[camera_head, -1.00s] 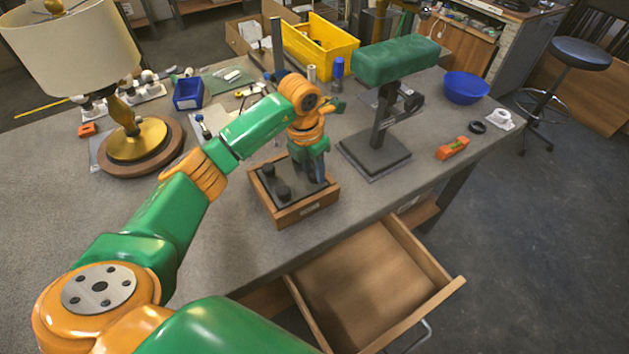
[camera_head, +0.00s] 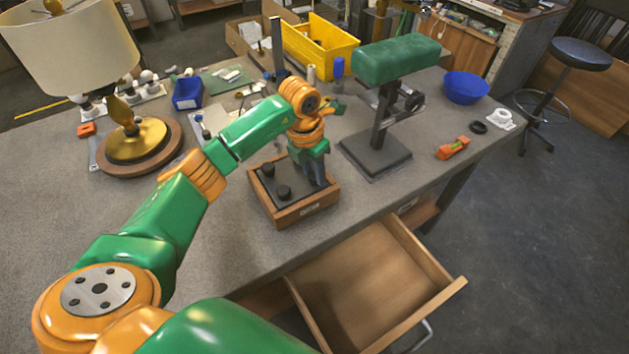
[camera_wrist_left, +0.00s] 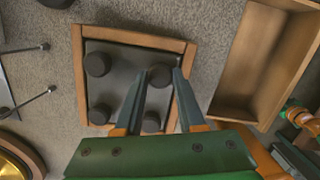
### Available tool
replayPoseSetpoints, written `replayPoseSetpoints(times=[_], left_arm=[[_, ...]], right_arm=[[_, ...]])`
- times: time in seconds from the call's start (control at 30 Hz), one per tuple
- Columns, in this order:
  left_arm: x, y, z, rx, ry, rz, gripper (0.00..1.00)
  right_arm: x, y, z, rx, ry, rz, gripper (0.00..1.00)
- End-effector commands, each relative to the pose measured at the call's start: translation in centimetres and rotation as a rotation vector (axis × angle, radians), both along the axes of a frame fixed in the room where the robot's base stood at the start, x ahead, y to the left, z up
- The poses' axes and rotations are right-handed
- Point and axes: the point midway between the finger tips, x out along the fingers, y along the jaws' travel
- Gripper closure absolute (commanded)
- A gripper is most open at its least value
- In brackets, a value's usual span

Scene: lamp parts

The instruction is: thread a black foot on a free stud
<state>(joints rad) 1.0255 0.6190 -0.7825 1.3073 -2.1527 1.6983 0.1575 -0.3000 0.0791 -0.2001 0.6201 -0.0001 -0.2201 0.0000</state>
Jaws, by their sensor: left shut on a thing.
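A shallow wooden tray (camera_head: 306,209) with a dark floor sits near the bench's front edge. It also shows in the left wrist view (camera_wrist_left: 78,75). Black round feet stand in it: one at upper left (camera_wrist_left: 97,64), one at lower left (camera_wrist_left: 100,114) and one at lower right (camera_wrist_left: 151,122). My left gripper (camera_head: 316,178) reaches down into the tray's right part. In the left wrist view its fingertips (camera_wrist_left: 160,72) are shut on the upper right foot (camera_wrist_left: 160,77). I cannot make out a free stud.
An open drawer (camera_head: 375,285) juts out below the bench edge. A stand with a green padded top (camera_head: 397,60) is right of the tray. A lamp with a round wooden base (camera_head: 140,160) stands left. A blue bowl (camera_head: 466,87) and orange level (camera_head: 452,148) lie right.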

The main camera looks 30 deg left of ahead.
Motion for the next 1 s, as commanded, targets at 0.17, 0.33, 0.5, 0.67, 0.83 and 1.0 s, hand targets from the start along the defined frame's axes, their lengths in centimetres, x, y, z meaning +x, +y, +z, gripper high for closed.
replayPoseSetpoints(times=[0.17, 0.33, 0.5, 0.67, 0.83, 1.0], left_arm=[[-0.01, 0.0, -0.03, 0.0, 0.001, 0.0, 0.64], [-0.04, -0.01, -0.07, 0.001, 0.002, 0.0, 1.0], [-0.08, -0.02, -0.14, 0.0, 0.003, -0.001, 1.0], [-0.11, -0.01, -0.36, 0.001, 0.005, -0.001, 1.0], [-0.19, -0.03, -0.47, 0.001, 0.009, -0.001, 1.0], [-0.2, 0.03, -0.7, 0.002, 0.011, -0.057, 1.0]], right_arm=[[-0.01, -0.01, -0.01, 0.0, 0.0, 0.0, 0.5], [0.0, -0.02, -0.02, 0.0, 0.0, 0.0, 0.5], [-0.01, -0.03, -0.05, 0.0, 0.0, 0.0, 0.5], [-0.01, -0.03, -0.17, -0.001, 0.0, 0.0, 0.5], [0.0, -0.04, -0.18, -0.001, 0.0, 0.0, 0.5], [-0.01, -0.05, -0.57, -0.001, 0.0, 0.0, 0.5]])
